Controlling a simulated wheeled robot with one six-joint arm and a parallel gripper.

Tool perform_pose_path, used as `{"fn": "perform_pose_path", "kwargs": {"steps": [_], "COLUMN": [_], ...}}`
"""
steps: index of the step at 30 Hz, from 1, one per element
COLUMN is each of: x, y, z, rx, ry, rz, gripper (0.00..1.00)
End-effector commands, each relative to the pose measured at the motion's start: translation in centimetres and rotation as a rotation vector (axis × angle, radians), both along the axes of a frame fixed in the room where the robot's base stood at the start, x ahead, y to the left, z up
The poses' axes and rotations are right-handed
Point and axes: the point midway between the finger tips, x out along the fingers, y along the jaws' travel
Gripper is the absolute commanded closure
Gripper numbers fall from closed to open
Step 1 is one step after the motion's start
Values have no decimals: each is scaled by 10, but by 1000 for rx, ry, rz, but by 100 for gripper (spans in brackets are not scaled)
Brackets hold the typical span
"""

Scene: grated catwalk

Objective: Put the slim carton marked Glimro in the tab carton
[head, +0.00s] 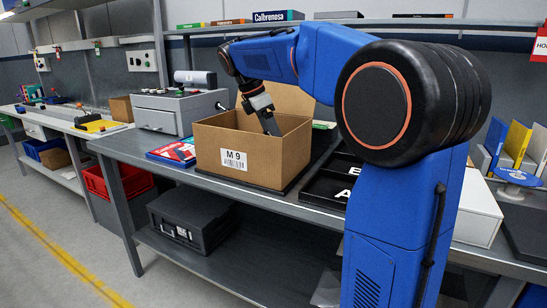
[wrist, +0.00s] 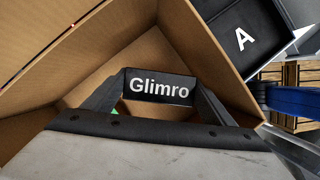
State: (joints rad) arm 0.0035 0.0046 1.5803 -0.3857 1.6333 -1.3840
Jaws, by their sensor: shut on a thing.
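The slim black carton marked Glimro (wrist: 158,86) sits between the two fingers of my gripper (wrist: 157,98) in the wrist view. My gripper is shut on it. The tab carton is a brown cardboard box (head: 219,150) labelled M9, open at the top with a flap raised at its back. My gripper (head: 270,126) reaches down through its opening in the head view, and the box's front wall hides the Glimro carton there. In the wrist view the box's brown walls (wrist: 190,40) surround the Glimro carton. I cannot tell whether it touches the bottom.
A black tray marked A (head: 327,190) stands right of the box. A flat red and blue package (head: 172,153) lies to its left, and a grey control box (head: 178,110) stands behind left. A shelf (head: 200,29) runs above the bench.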

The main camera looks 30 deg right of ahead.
Motion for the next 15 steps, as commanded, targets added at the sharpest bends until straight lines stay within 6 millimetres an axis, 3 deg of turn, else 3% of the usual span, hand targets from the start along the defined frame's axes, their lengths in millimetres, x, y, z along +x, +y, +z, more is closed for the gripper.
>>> {"fn": "perform_pose_path", "kwargs": {"steps": [11, 15], "x": [0, 0], "y": [0, 0], "z": [-29, -48], "rx": [0, 0], "ry": [1, 2], "rz": [1, -1], "gripper": [46, 46]}}
